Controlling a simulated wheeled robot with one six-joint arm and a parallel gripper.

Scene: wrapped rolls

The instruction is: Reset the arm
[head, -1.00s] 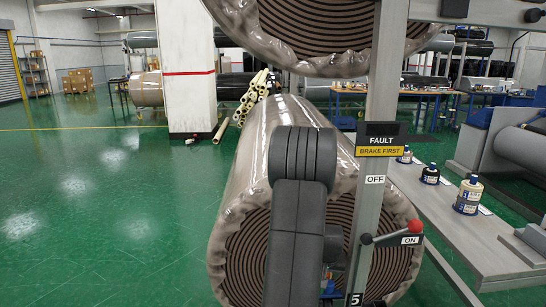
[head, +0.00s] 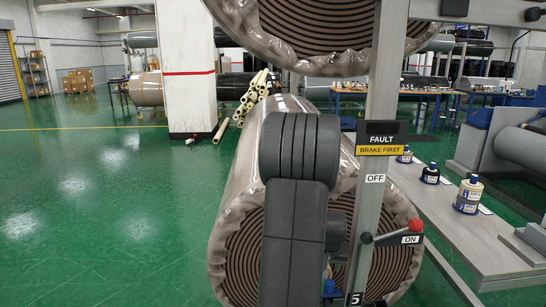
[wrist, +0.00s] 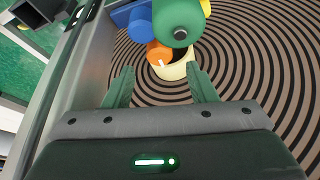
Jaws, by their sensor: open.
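My gripper (wrist: 160,70) shows in the wrist view with its two green fingers apart and nothing between their tips. Beyond it is the spiral end of a wrapped roll (wrist: 258,75). A cream ring (wrist: 176,71) sits at the roll's centre, with an orange part (wrist: 158,54), a green rounded part (wrist: 178,22) and a blue part (wrist: 135,18) in front of it. In the head view my dark arm stands before the brown wrapped roll (head: 385,235) and hides my gripper.
A grey post (head: 380,110) carries a "FAULT BRAKE FIRST" sign (head: 380,139) and a red-knobbed lever (head: 415,226) at "ON". Another wrapped roll (head: 310,25) hangs above. A bench (head: 440,205) with several bottles is at right. Green floor (head: 100,220) is clear at left.

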